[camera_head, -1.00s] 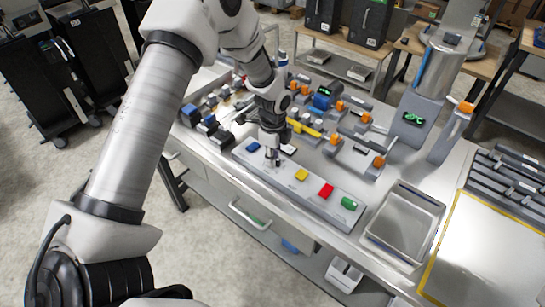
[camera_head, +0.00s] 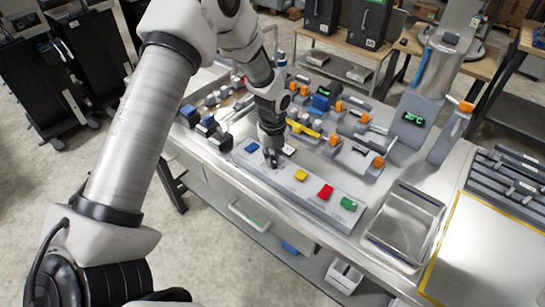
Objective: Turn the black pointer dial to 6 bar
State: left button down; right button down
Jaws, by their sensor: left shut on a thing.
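My left gripper (camera_head: 272,158) points down over the grey panel strip (camera_head: 318,203) at the front of the steel bench. It is shut at the spot between the blue block (camera_head: 252,147) and the yellow block (camera_head: 301,175). The thing in its fingers is small and mostly hidden by them; I cannot make out a black dial or its pointer. A small white label (camera_head: 289,150) shows just right of the fingers. No scale marks or numbers are readable. My right gripper is not in view.
A red block (camera_head: 326,192) and a green block (camera_head: 349,204) sit further right on the strip. Several dispensers with orange caps stand behind it. An empty metal tray (camera_head: 408,218) lies to the right. A tall dispenser with a green display (camera_head: 413,118) stands behind the tray.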

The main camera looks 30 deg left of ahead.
aim_at(273, 159)
pick_arm(q)
jog(key=shift+s+f+m, duration=0.15)
jog(key=shift+s+m, duration=0.05)
jog(key=shift+m, duration=0.1)
jog(key=c, duration=1.1)
grip_release()
jog(key=shift+w, duration=0.1)
jog(key=shift+c, duration=0.2)
jog(key=shift+w+r, duration=0.1)
jog(key=shift+r, duration=0.35)
notch_tip(273, 159, up, 11)
